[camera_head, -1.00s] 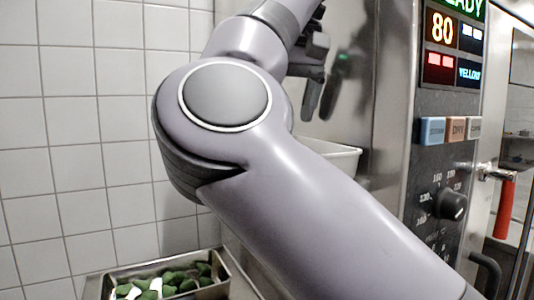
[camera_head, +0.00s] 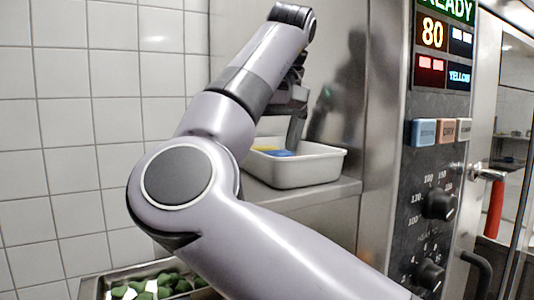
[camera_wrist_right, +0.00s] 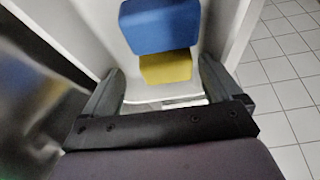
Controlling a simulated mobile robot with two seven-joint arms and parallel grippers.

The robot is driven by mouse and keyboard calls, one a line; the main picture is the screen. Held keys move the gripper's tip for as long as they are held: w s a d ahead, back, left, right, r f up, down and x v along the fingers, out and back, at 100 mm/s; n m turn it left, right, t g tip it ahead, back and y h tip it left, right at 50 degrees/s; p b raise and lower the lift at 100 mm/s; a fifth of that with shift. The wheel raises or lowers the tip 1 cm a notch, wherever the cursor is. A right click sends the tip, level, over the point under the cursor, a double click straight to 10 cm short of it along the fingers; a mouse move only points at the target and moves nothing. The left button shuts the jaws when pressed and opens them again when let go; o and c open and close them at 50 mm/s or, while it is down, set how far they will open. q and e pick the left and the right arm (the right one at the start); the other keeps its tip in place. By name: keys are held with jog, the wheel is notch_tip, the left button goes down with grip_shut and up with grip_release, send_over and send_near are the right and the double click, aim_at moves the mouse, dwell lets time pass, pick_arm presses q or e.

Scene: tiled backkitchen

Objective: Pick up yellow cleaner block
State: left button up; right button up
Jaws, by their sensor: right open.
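The yellow cleaner block (camera_wrist_right: 166,67) lies in a white bin (camera_wrist_right: 97,38), touching or close beside a blue block (camera_wrist_right: 160,25). In the head view a sliver of the yellow block (camera_head: 264,148) shows in the bin (camera_head: 318,170), with the blue block (camera_head: 281,153) beside it; my right arm hides part of the bin. My right gripper (camera_head: 294,135) is above the bin. In the wrist view the right gripper (camera_wrist_right: 160,86) has its fingers spread apart, one on each side of the yellow block's near edge, with nothing held. My left gripper does not show.
The bin stands on a steel shelf (camera_head: 335,192) against a steel wall. A control panel (camera_head: 425,180) with knobs and coloured buttons is at the right. A metal tray (camera_head: 92,288) with green and white pieces is at the lower left.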

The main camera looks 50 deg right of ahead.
aim_at(269, 147)
jog(key=shift+f, duration=0.65)
jog(key=c, duration=0.7)
jog(key=shift+w, duration=0.1)
jog(key=c, duration=0.5)
jog(key=shift+d+f, duration=0.1)
jog(key=shift+d, duration=0.05)
jog(key=shift+r, duration=0.2)
jog(key=shift+w+d+r, duration=0.1)
jog(key=shift+w+r, duration=0.05)
jog(key=shift+r, duration=0.3)
notch_tip(269, 147, up, 9)
jog(key=shift+r, duration=0.1)
